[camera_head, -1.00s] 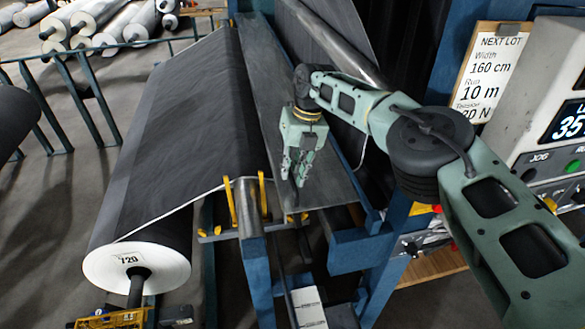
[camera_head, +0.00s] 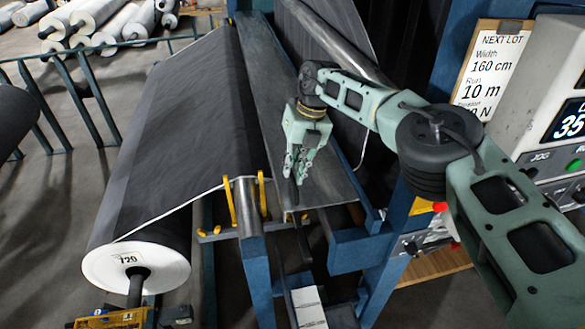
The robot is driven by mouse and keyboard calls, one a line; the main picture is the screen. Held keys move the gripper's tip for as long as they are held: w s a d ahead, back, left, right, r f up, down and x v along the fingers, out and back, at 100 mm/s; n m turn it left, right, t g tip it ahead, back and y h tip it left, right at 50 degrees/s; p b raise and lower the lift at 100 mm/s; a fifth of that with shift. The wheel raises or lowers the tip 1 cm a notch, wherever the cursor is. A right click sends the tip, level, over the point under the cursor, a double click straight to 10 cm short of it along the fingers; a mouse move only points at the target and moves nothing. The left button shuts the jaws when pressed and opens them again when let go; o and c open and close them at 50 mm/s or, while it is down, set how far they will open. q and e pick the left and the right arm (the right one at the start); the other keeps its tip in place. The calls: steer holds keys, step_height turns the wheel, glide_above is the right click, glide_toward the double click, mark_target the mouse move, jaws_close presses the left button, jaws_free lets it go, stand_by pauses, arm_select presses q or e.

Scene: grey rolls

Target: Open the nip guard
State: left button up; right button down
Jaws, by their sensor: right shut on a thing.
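A long dark grey plate (camera_head: 325,187), which looks like the nip guard, runs from the back toward me, beside the wide grey web. My right gripper (camera_head: 298,172) points down over its near part. Its fingers are shut on a thin dark bar (camera_head: 293,192), seemingly a handle at the plate. The fingers hide most of the grip, and I cannot tell how the bar joins the plate. My left gripper is not in view.
A large grey roll (camera_head: 135,265) with a white end stands at the left. Yellow prongs (camera_head: 233,200) rise by a metal roller end (camera_head: 248,195). Blue frame posts (camera_head: 258,280) stand in front. A control box (camera_head: 550,110) and a clipboard (camera_head: 487,70) are at the right.

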steer(key=shift+w+d+r+y, duration=0.1)
steer(key=shift+d+r+y, duration=0.05)
steer(key=shift+r, duration=0.2)
steer(key=shift+w+d+r+y, duration=0.1)
steer(key=shift+r+y, duration=0.05)
steer(key=shift+r, duration=0.2)
steer(key=d+r+p, duration=0.1)
steer(key=d+r, duration=0.5)
steer(key=shift+w+r, duration=0.3)
steer(key=shift+w, duration=0.15)
steer(key=shift+f, duration=0.1)
steer(key=c, duration=2.1)
jaws_free()
steer(key=shift+s+d, duration=0.1)
steer(key=shift+o, duration=1.3)
steer(key=shift+d+f, duration=0.15)
steer(key=shift+d, duration=0.15)
steer(key=shift+a, duration=0.2)
steer(key=shift+a, duration=0.1)
